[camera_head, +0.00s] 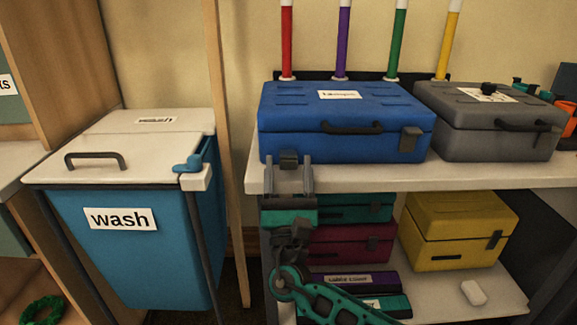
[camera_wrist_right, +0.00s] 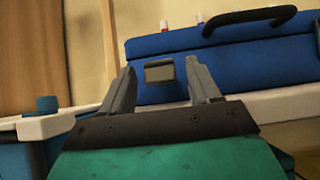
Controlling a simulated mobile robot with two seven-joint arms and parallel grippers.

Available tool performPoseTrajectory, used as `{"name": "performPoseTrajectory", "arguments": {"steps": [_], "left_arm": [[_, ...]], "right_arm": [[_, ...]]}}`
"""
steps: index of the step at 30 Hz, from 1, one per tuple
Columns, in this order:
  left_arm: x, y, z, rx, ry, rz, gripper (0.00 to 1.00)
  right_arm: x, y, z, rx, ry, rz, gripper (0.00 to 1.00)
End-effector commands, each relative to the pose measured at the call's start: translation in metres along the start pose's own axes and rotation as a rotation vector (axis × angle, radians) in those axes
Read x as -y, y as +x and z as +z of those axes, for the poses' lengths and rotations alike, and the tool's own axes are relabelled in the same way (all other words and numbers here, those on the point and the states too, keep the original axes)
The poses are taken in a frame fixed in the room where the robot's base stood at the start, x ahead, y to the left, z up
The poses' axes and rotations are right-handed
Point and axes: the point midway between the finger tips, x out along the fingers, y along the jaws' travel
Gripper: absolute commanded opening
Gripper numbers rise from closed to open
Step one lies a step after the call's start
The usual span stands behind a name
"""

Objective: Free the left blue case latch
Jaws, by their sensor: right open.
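The blue case (camera_head: 345,120) lies shut on the shelf top, with a white label and a dark handle on its front. Its left latch (camera_head: 288,159) is a dark grey block low on the front. The right latch (camera_head: 410,138) sits higher, across the lid seam. My right gripper (camera_head: 290,170) is open just in front of and below the left latch, fingers pointing at the case. In the right wrist view the left latch (camera_wrist_right: 159,71) shows between the two open fingertips (camera_wrist_right: 158,72), apart from both. My left gripper is not in view.
A grey case (camera_head: 490,125) stands right of the blue one. The shelf top's front edge (camera_head: 460,178) runs close to my right gripper. Below are a yellow case (camera_head: 458,230) and other cases. A blue wash bin (camera_head: 140,245) stands left.

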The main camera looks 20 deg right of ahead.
Motion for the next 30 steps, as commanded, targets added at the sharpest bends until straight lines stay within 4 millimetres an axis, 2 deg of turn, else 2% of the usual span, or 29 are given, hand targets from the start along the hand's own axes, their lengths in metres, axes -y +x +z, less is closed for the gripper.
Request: {"name": "performPoseTrajectory", "arguments": {"steps": [9,15,21,30], "left_arm": [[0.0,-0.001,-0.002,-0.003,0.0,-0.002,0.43],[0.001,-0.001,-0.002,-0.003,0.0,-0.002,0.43],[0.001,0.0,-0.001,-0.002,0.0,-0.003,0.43],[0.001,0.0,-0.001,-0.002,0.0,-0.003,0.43]], "right_arm": [[0.0,-0.067,-0.001,-0.005,0.0,0.001,0.62],[0.0,-0.103,0.0,-0.003,0.0,0.0,0.62],[0.0,-0.119,0.0,-0.001,0.001,0.0,0.62],[0.0,-0.121,0.0,-0.001,0.001,0.0,0.62]]}}
